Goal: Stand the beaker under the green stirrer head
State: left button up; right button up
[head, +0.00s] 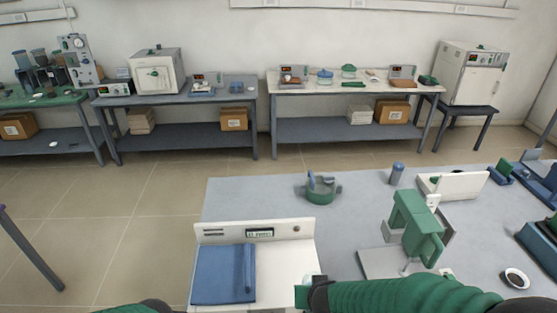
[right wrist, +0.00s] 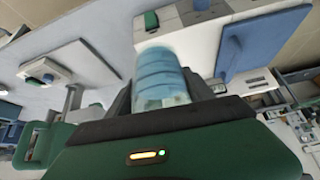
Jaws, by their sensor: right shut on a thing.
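The green stirrer head (head: 412,215) stands on the right part of the near table in the head view, above a pale flat base plate (head: 380,262). A green body at the left of the right wrist view appears to be the same head (right wrist: 45,147). The beaker (right wrist: 162,75) is clear and bluish, with banded sides. My right gripper (right wrist: 162,92) is shut on it, one dark finger on each side. My left gripper is outside the frame.
A white instrument with a display (head: 258,233) and a blue panel (head: 222,275) stands just left of my right arm. The grey tabletop (head: 350,215) between is clear.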

jog(key=d, duration=1.1)
jog(key=shift+w+f, duration=0.15)
jog(key=shift+w, duration=0.2)
